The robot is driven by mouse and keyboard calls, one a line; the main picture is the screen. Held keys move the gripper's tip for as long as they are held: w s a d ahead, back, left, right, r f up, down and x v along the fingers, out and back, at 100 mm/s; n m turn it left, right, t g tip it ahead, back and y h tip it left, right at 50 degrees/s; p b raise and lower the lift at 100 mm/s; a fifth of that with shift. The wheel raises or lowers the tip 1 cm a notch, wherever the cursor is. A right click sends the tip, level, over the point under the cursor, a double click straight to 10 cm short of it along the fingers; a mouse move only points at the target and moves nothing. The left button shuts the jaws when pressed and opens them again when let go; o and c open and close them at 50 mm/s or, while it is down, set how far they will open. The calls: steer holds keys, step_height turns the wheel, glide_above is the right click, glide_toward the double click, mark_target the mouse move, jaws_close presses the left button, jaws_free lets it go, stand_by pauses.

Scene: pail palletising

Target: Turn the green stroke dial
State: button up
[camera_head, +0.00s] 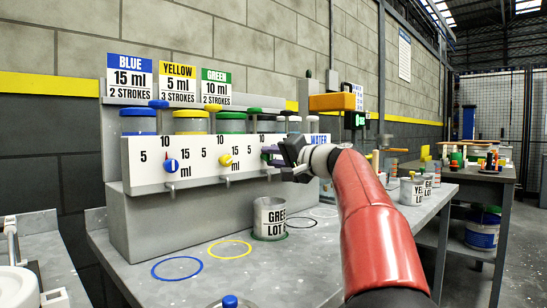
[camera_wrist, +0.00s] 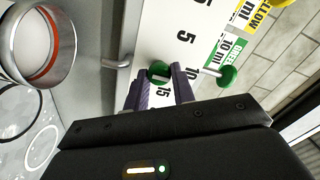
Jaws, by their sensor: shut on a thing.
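The green stroke dial (camera_wrist: 158,72) is on the white dispenser panel (camera_wrist: 160,35), near the printed 10 and 15 in the wrist view. My gripper (camera_wrist: 161,83) has its two fingers on either side of the dial, shut on it. In the head view my gripper (camera_head: 282,157) is at the right part of the panel and hides the green dial. The blue dial (camera_head: 171,166) and the yellow dial (camera_head: 225,160) sit to its left.
A grey pail (camera_head: 270,217) with a GREEN LOT label stands below the panel, inside a green ring. Blue (camera_head: 177,268) and yellow (camera_head: 229,249) rings on the bench are empty. Jars with coloured lids stand behind the panel. More pails (camera_head: 412,191) stand to the right.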

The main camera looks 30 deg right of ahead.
steer(key=o, duration=0.9)
steer(key=b+v, duration=0.1)
steer(key=v, duration=0.7)
steer(key=shift+r, duration=0.1)
